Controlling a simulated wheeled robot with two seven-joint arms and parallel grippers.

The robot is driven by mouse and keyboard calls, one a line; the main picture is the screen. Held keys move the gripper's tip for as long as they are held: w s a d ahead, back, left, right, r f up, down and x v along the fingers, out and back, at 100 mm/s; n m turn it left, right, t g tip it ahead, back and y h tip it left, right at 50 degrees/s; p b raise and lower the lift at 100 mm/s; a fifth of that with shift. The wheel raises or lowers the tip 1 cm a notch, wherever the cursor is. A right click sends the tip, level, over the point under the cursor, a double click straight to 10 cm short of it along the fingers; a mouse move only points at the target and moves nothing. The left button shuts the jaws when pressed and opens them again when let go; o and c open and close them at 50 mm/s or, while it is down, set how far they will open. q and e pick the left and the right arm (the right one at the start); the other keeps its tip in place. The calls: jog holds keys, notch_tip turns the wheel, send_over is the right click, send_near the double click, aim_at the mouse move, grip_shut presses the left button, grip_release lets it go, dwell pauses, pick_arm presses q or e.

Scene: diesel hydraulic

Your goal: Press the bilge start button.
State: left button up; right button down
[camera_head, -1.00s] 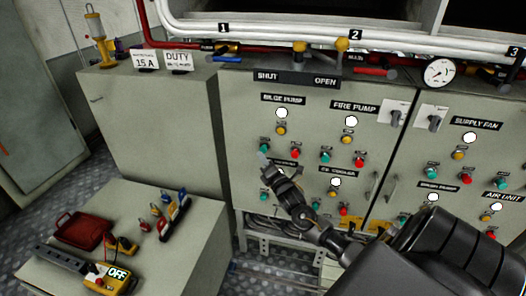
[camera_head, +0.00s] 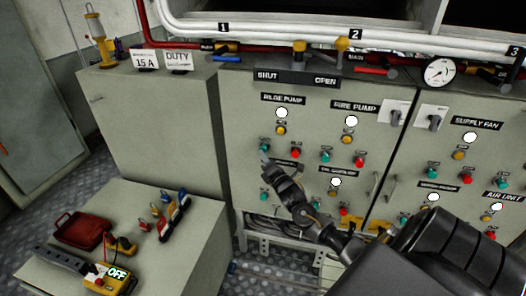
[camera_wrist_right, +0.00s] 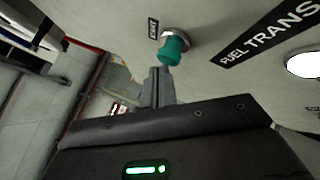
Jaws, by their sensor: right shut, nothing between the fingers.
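The bilge start button is a green button (camera_head: 264,148) at the lower left under the BILGE PUMP label (camera_head: 283,99) in the head view. It also shows as a green knob (camera_wrist_right: 172,49) beside a START tag in the right wrist view. My right gripper (camera_head: 265,158) is shut and empty. Its fingertips (camera_wrist_right: 160,72) are right by the green knob's end; I cannot tell whether they touch it. My left gripper is not in view.
A red button (camera_head: 296,153) sits right of the green one. The FUEL TRANS label (camera_wrist_right: 270,35) is close to the fingers in the wrist view. More buttons and a pressure gauge (camera_head: 438,71) are farther right. A bench (camera_head: 185,262) with tools stands at lower left.

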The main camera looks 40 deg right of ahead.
jog(key=shift+w+d, duration=0.2)
jog(key=shift+d, duration=0.2)
dwell(0.5)
jog(key=shift+a, duration=0.1)
jog(key=shift+s+a+p, duration=0.45)
jog(key=shift+s+a, duration=0.1)
jog(key=shift+a, duration=0.2)
jog(key=s+a+p, duration=0.1)
jog(key=a, duration=0.1)
jog(key=s+a+p, duration=0.1)
jog(key=a, duration=0.1)
jog(key=shift+s+p, duration=0.4)
dwell(0.8)
